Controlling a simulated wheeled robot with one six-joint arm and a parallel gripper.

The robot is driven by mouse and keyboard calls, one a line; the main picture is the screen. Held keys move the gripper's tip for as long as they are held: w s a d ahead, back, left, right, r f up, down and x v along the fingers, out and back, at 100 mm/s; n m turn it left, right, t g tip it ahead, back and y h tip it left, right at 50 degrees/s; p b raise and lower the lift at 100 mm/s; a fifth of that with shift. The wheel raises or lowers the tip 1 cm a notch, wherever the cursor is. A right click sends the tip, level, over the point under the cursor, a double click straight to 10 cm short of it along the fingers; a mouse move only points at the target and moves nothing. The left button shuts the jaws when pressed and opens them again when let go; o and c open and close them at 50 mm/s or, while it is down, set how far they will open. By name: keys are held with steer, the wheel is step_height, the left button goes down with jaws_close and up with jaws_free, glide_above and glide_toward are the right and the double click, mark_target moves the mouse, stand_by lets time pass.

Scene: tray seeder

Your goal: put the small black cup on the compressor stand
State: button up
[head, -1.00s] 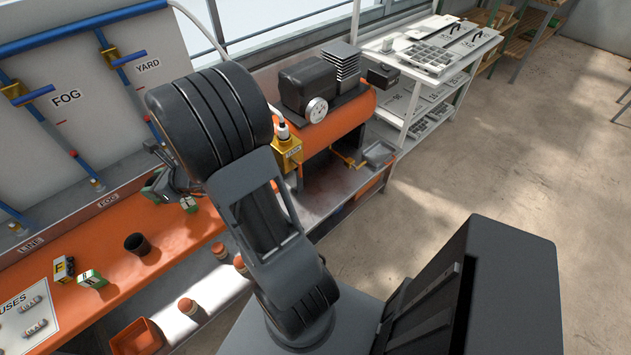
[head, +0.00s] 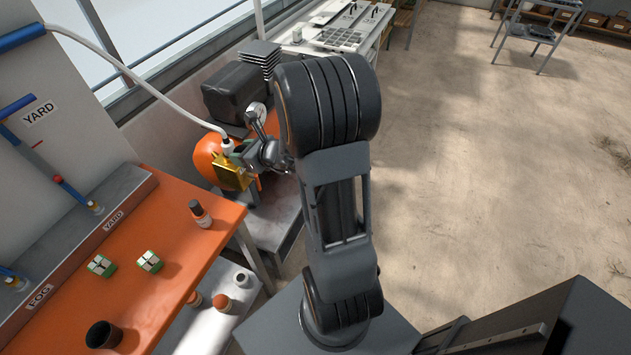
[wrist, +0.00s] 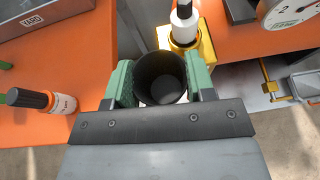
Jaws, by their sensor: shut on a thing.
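My gripper (head: 243,154) is shut on the small black cup (wrist: 160,75). In the wrist view its green-padded fingers (wrist: 160,88) press the cup from both sides, and I look down into its open mouth. In the head view the cup cannot be told apart from the gripper. The grey compressor stand (head: 272,225) carries the orange tank and black motor. Its bare front top also shows right of the gripper in the wrist view (wrist: 250,99). My gripper hangs near the yellow box, by the gap between bench and stand.
Another black cup (head: 104,335) stands on the orange bench (head: 190,275), with green-white blocks (head: 149,261) and a black-capped bottle (head: 200,213). The yellow box (head: 232,172), with a hosed white fitting, and the gauge (head: 256,114) are close obstacles. The stand's front strip looks partly clear.

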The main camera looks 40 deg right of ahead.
steer(key=s+d+f+n+g+y+b, duration=0.15)
steer(key=s+f+b, duration=0.25)
steer(key=f+b, duration=0.65)
steer(key=s+d+f+n+g+y+b, duration=0.15)
steer(key=s+f+b, duration=0.25)
steer(key=f+b, duration=0.65)
steer(key=s+d+f+n+y+b, duration=0.2)
steer(key=s+f+b, duration=0.35)
steer(key=f, duration=0.85)
steer(key=shift+g, duration=0.3)
steer(key=w+f+b, duration=0.2)
steer(key=w+f, duration=0.1)
steer(key=w, duration=0.1)
steer(key=w+f+b, duration=0.3)
steer(key=w, duration=0.2)
steer(key=w+a+f+b, duration=0.1)
steer(key=w+f+b, duration=0.1)
steer(key=w, duration=0.3)
steer(key=shift+w+a+f, duration=0.1)
steer(key=shift+w+f, duration=0.15)
steer(key=shift+f, duration=0.35)
steer(key=shift+w+f+b, duration=0.2)
steer(key=shift+f+b, duration=0.55)
steer(key=shift+f, duration=0.25)
steer(key=shift+w+f+b, duration=0.2)
steer(key=shift+f+b, duration=0.5)
steer(key=shift+f, duration=0.25)
steer(key=shift+f, duration=0.1)
steer(key=shift+f, duration=0.15)
steer(key=o, duration=0.9)
